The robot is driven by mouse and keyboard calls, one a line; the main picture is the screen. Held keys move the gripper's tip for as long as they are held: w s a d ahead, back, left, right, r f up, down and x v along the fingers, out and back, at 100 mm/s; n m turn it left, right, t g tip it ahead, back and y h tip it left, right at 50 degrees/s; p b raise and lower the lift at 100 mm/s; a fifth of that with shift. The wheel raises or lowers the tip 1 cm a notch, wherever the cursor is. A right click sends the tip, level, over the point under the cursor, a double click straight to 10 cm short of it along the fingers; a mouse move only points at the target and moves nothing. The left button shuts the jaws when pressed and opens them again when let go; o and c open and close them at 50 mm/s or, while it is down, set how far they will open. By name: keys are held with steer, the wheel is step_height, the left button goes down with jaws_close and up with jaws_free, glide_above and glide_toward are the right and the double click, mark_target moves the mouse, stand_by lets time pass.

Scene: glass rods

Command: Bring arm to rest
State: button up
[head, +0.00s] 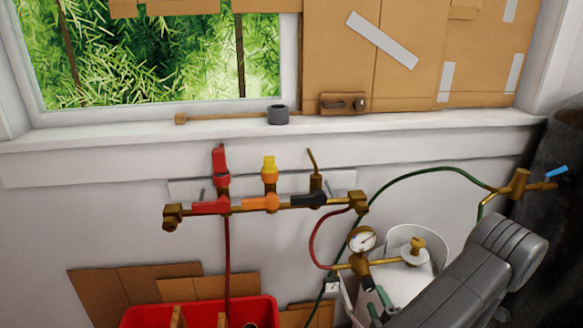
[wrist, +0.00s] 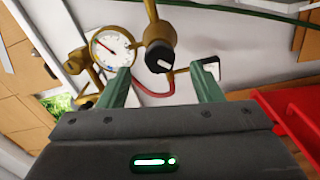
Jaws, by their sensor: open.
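My gripper (head: 378,303) is at the lower right of the head view, at the end of my grey arm, just below a pressure gauge (head: 362,240). In the wrist view its two green fingers (wrist: 163,86) are spread apart with nothing held between them. Beyond the fingertips are the white-faced gauge (wrist: 108,46) and a brass valve with a dark knob (wrist: 160,57). The knob shows in the gap between the fingers, and I cannot tell how far beyond them it lies.
A white cylinder (head: 408,285) stands beside the gripper. A brass manifold (head: 290,205) with coloured valves is on the wall. Red (head: 315,240) and green (head: 420,174) hoses run nearby. A red bin (head: 270,305) sits lower left of the gripper. A windowsill (head: 230,130) lies above.

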mark_target(371, 288)
steer(key=shift+w+a, duration=0.2)
steer(key=shift+w, duration=0.9)
steer(key=shift+w+a, duration=0.15)
steer(key=shift+w, duration=0.9)
steer(key=shift+s, duration=0.1)
